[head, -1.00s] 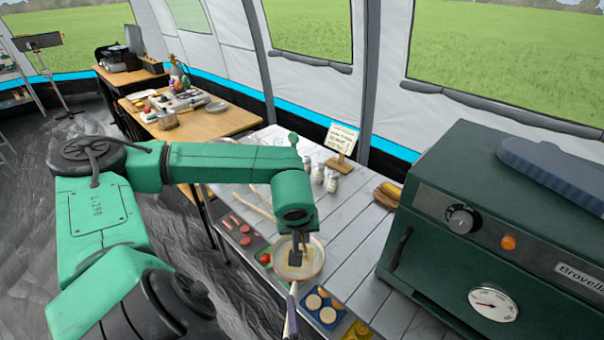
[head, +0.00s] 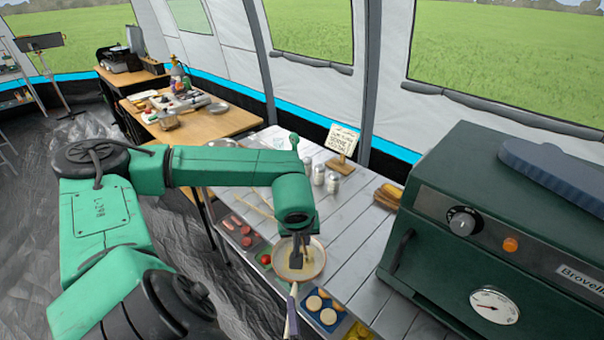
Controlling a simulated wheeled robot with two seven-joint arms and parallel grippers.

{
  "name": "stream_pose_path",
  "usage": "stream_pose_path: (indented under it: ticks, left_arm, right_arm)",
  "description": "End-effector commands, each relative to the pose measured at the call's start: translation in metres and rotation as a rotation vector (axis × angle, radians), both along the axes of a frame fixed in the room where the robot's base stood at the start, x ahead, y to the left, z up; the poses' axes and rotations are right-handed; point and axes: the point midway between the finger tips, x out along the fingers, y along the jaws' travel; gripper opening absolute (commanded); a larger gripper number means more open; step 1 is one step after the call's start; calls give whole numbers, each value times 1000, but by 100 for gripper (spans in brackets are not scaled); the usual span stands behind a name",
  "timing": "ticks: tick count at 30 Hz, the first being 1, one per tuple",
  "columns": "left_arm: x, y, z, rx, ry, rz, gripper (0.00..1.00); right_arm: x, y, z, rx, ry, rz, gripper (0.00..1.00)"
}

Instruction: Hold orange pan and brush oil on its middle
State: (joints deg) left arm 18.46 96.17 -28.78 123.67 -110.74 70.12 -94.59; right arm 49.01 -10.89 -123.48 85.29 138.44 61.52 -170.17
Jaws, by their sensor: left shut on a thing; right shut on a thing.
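The pan (head: 314,262) has a pale inside and a thin brownish rim, and lies at the front edge of the grey slatted table. Its handle (head: 293,291) points down toward the bottom of the head view. My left gripper (head: 295,243) is over the pan, shut on a dark brush (head: 296,261) that reaches down over the pan's middle. Whether the bristles touch the pan is hard to tell. My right gripper (head: 290,322) is at the bottom edge, shut on the pan's handle, and mostly cut off. A slightly yellowish patch shows around the brush.
A blue tray (head: 311,315) with round pale pieces and trays of red food (head: 240,230) line the front edge. Shakers (head: 325,178) and a sign (head: 341,143) stand behind. A dark green oven (head: 480,220) blocks the right. Bare slats (head: 350,235) lie between pan and oven.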

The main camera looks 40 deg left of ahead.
Motion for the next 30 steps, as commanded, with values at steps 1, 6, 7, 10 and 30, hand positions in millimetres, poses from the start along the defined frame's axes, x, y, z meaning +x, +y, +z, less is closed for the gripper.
stream_pose_path:
  ticks: [1, 6, 7, 10, 30]
  left_arm:
    - [0, 1, 11, 4, -5, -1, 0]
    - [0, 0, 28, 3, -2, -2, 0]
    - [0, 0, 31, 3, -2, -1, 0]
    - [0, 0, 40, 3, -2, -1, 0]
    - [-1, 0, 77, 1, 0, -2, 0]
  right_arm:
    - [0, 1, 2, 3, -3, 1, 0]
    - [0, 1, 2, 3, -3, 1, 0]
    - [0, 1, 1, 3, -3, 1, 0]
    - [0, 1, 1, 2, -2, 1, 0]
    - [0, 1, 1, 2, -3, 0, 0]
